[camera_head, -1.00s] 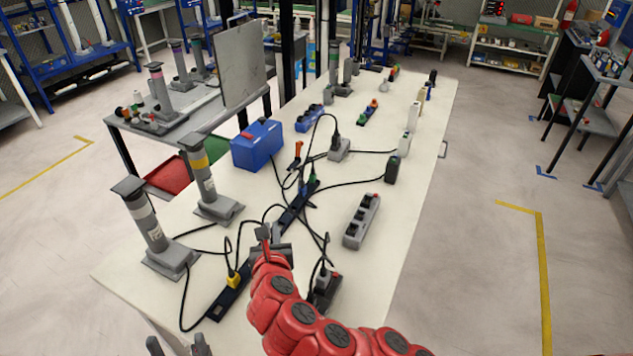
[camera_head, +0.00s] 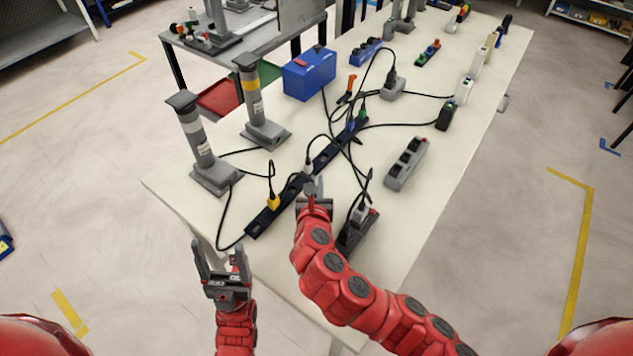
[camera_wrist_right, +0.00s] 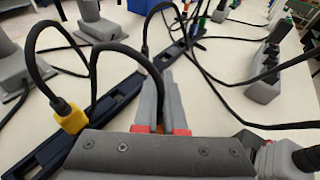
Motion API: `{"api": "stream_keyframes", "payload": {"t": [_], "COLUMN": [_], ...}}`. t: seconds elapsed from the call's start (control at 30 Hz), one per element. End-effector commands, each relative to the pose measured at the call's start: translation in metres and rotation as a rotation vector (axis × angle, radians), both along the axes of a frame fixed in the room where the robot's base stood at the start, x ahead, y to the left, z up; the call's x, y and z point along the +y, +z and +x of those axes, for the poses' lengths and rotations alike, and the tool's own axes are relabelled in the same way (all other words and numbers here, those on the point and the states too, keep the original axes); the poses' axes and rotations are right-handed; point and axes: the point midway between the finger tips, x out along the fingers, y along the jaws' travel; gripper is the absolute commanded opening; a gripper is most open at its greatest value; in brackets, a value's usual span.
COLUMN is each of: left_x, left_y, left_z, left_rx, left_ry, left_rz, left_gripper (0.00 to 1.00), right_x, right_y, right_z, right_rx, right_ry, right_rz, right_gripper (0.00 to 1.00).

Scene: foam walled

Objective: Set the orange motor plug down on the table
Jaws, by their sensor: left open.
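My right gripper (camera_head: 313,190) is low over the near part of the table (camera_head: 430,205), beside the dark power strip (camera_head: 325,158). In the right wrist view its fingers (camera_wrist_right: 161,110) are close together, with a small orange piece between them, which I take as the orange motor plug (camera_wrist_right: 160,128). Most of it is hidden by the fingers, and a black cable arches down to it. I cannot tell whether it touches the table. My left gripper (camera_head: 222,262) is open and empty, off the table's near left edge.
A yellow plug (camera_head: 273,202) sits in the near end of the strip. Black cables cross the table. A dark socket block (camera_head: 355,235) is right of my right gripper, and a grey one (camera_head: 407,163) farther off. Two grey posts (camera_head: 197,142) (camera_head: 252,100) stand at left. A blue box (camera_head: 309,74) stands behind.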

Motion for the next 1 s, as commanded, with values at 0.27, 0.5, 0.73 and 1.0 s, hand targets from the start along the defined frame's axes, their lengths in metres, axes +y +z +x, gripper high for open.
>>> {"api": "stream_keyframes", "payload": {"t": [0.27,0.5,0.73,1.0], "left_x": [0.0,0.0,0.0,0.0], "left_y": [0.0,0.003,-0.003,0.01], "left_z": [0.0,0.0,0.0,0.0], "left_rx": [0.0,0.0,0.0,0.0], "left_ry": [0.0,0.0,0.0,0.0], "left_rz": [0.0,0.0,0.0,0.0], "left_gripper": [0.71,0.71,0.71,0.71], "right_x": [0.0,-0.001,0.001,0.004], "right_y": [0.0,0.005,0.009,0.033], "right_z": [0.0,0.0,-0.027,-0.082], "right_rx": [0.001,0.001,0.001,0.003], "right_ry": [0.0,-0.001,0.003,0.008], "right_rz": [0.0,0.0,-0.001,-0.005], "right_gripper": [0.37,0.37,0.37,0.37]}}
